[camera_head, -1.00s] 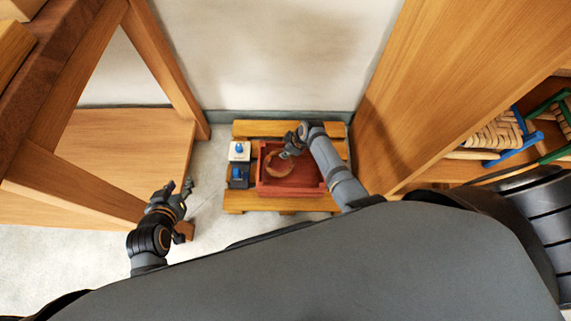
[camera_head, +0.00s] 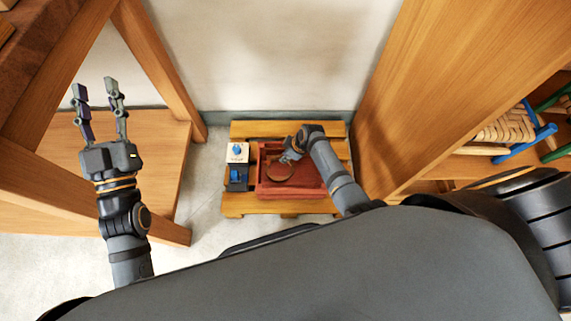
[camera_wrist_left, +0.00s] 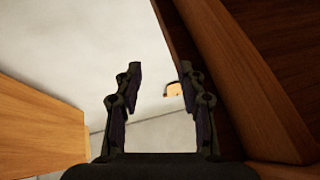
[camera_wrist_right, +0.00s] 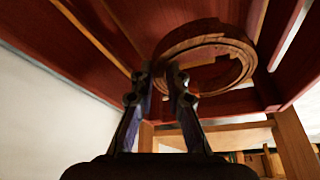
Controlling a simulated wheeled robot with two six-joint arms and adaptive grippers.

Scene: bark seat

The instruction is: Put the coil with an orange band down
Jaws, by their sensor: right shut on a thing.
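The brown, ring-shaped coil (camera_wrist_right: 238,50) is in the right wrist view, with its near edge at the fingertips of my right gripper (camera_wrist_right: 168,75). The fingers are close together on its rim. No orange band can be made out on it. In the head view the coil (camera_head: 278,178) is over or in the red tray (camera_head: 313,187), and my right gripper (camera_head: 290,157) is at its upper edge. Whether the coil touches the tray floor cannot be told. My left gripper (camera_head: 98,88) is open and empty at the left, its fingers apart; it also shows in the left wrist view (camera_wrist_left: 160,75).
The red tray sits on a slatted wooden platform (camera_head: 290,208). Beside it are a white block (camera_head: 237,152) and a dark block (camera_head: 238,178) with blue tops. A wooden bench frame (camera_head: 160,90) stands left, a wooden panel (camera_head: 450,80) right, with woven seats (camera_head: 505,130).

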